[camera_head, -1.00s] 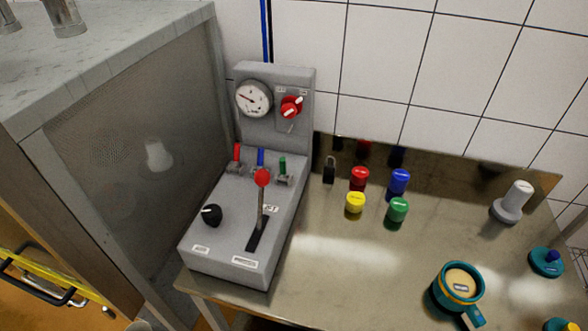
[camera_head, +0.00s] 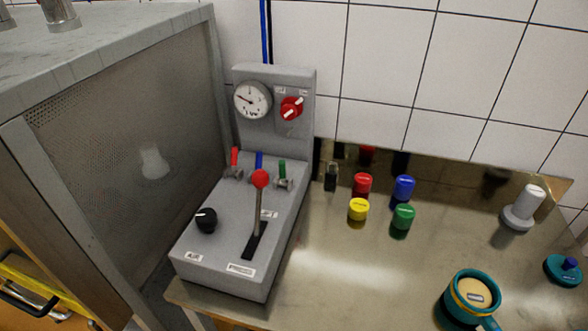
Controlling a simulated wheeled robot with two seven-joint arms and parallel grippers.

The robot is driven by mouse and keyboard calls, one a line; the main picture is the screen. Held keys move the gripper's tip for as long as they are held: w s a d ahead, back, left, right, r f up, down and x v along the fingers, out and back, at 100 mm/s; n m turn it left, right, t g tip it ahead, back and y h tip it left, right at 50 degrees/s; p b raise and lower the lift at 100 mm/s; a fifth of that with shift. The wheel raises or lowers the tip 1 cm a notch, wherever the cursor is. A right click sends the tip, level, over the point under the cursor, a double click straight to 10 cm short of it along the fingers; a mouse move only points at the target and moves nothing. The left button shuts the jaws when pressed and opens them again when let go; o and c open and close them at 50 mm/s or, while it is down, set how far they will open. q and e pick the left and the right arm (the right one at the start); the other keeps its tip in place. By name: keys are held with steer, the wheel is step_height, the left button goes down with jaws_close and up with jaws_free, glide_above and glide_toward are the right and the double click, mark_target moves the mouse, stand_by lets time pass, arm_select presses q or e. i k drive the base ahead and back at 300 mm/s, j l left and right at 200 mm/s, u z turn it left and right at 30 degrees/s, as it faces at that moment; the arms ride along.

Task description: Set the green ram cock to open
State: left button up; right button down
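The green ram cock (camera_head: 282,173) is on the grey control box (camera_head: 215,262), at the right of a row of three small cocks. Its green handle stands upright above a metal valve body. The red cock (camera_head: 235,160) and the blue cock (camera_head: 259,161) are to its left, with their handles also roughly upright. The red-knobbed lever (camera_head: 259,205) stands just in front of the green cock, close to its left side. Neither of my grippers is in view.
A gauge (camera_head: 252,100) and red switch (camera_head: 291,108) are on the back panel. Coloured caps, including a green one (camera_head: 403,217), and a padlock (camera_head: 331,177) stand right of the box. A perforated cabinet (camera_head: 120,150) rises at left.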

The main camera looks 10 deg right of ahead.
mark_target(282, 172)
steer(key=k+l+u, duration=0.25)
steer(key=k+l, duration=0.2)
steer(key=k, duration=0.3)
steer(key=k+l+u, duration=0.15)
steer(key=k, duration=0.25)
